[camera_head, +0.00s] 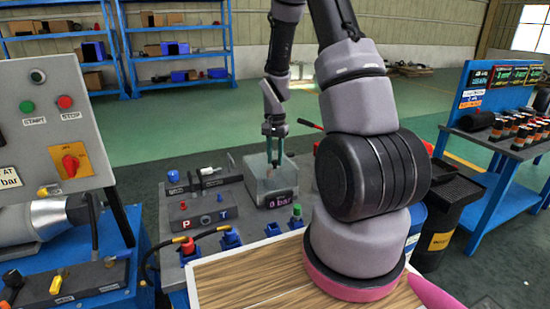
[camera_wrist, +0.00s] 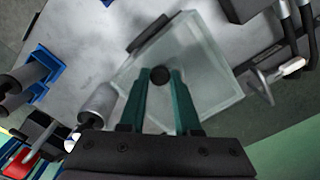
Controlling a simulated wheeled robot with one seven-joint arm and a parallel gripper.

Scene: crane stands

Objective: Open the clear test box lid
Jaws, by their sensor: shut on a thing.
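The clear test box (camera_head: 256,184) stands on the grey bench, with a dark "0 bar" display on its front. Its see-through top also shows in the wrist view (camera_wrist: 208,85), turned at an angle. My gripper (camera_head: 273,160) points down at the top of the box. In the wrist view, my green fingers (camera_wrist: 160,75) are shut on a round black knob (camera_wrist: 160,76) on the lid. Whether the lid is raised at all from the box cannot be told.
A black clamp fixture (camera_head: 205,178) is left of the box. A block marked P, O, T (camera_head: 203,216) and hose fittings (camera_head: 230,238) are in front. A control panel (camera_head: 55,125) stands at the left. A blue table with several cylinders (camera_head: 505,135) is at the right.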

